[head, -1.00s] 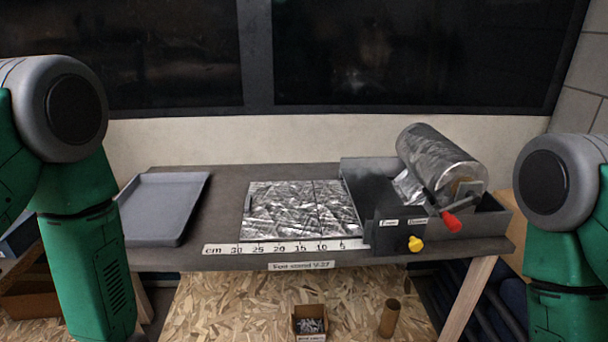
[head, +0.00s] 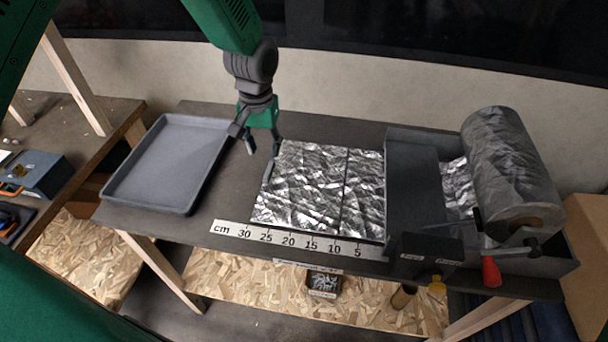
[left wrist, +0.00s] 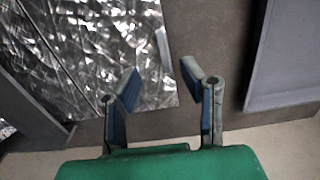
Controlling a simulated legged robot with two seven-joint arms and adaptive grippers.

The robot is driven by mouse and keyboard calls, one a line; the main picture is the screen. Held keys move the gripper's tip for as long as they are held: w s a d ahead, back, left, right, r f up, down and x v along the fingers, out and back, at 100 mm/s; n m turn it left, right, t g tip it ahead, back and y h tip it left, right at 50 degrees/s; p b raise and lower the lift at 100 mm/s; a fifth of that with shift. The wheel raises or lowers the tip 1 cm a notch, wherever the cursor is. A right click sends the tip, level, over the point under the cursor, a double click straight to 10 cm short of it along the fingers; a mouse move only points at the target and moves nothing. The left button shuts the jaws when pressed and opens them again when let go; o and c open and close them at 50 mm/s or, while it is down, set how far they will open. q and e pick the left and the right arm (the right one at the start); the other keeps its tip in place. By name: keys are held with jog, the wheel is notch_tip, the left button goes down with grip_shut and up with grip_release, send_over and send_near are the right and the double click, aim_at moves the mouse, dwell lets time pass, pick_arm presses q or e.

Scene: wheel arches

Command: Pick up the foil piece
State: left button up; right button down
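The foil piece (head: 305,190) is a crinkled silver sheet lying flat on the dark table, with a dark line running across it near its right part. It also shows in the left wrist view (left wrist: 112,42). A small grey tab (head: 268,173) stands at its left edge. My left gripper (head: 263,151) is open and empty, near the foil's far left corner. In the left wrist view its fingers (left wrist: 160,74) are spread, one over the foil's edge and the other over bare table. My right gripper is not in view.
A grey tray (head: 165,165) lies to the left of the foil. A centimetre ruler (head: 290,241) runs along the front. The wall is close behind.

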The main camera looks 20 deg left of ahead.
pick_arm(q)
send_over(267, 176)
jog(key=f, duration=0.4)
jog(key=shift+w+d+f, duration=0.1)
jog(key=shift+w+d, duration=0.2)
jog(key=shift+d, duration=0.05)
jog(key=shift+s+a+f, duration=0.15)
jog(key=shift+a+f, duration=0.1)
jog(key=shift+f, duration=0.3)
jog(key=f, duration=0.3)
jog(key=f+p, duration=0.1)
jog(key=shift+s+a+f, duration=0.25)
jog(key=shift+a, duration=0.15)
jog(key=shift+d+f, duration=0.1)
jog(key=shift+d, duration=0.35)
grip_shut()
